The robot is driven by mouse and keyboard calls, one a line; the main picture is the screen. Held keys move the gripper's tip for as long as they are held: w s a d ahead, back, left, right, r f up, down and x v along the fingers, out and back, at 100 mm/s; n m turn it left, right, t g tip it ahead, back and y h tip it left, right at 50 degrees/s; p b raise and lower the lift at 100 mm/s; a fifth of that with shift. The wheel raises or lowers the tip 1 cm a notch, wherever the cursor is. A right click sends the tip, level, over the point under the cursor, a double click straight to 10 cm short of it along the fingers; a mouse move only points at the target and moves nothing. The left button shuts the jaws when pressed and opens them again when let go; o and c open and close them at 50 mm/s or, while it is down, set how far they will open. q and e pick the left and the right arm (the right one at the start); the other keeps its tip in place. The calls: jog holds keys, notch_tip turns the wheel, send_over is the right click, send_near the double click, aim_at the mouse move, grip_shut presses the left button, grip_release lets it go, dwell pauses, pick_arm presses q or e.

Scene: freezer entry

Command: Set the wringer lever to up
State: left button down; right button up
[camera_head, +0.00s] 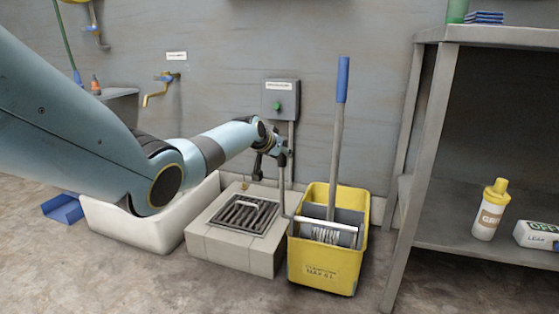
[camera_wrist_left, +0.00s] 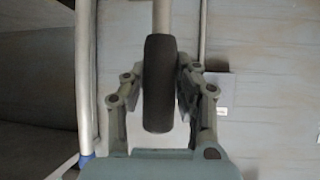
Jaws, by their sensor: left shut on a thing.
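The yellow wringer bucket (camera_head: 325,268) stands on the floor, right of the drain block. The wringer lever (camera_head: 282,190) rises from the bucket's left side as a thin grey rod, close to upright. Its dark grip (camera_wrist_left: 159,85) fills the middle of the left wrist view, with the pale rod running to the top edge. My left gripper (camera_head: 273,160) is at the lever's upper end, with its fingers on both sides of the grip and shut on it. The fingers partly hide the grip in the head view. My right gripper is not in view.
A blue-topped mop handle (camera_head: 337,130) stands in the bucket, right of the lever. A wall box (camera_head: 281,88) with a green button is behind my gripper. A drain block (camera_head: 235,252) and white basin (camera_head: 150,235) lie left. A grey shelf (camera_head: 480,250) stands right.

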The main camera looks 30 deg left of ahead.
pick_arm(q)
jog(key=shift+w, duration=0.15)
dwell(0.3)
jog(key=c, duration=1)
grip_release()
jog(key=shift+w+d, duration=0.1)
jog(key=shift+s+r, duration=0.2)
jog(key=shift+s, duration=0.25)
jog(key=v, duration=1.1)
jog(key=shift+r, duration=0.15)
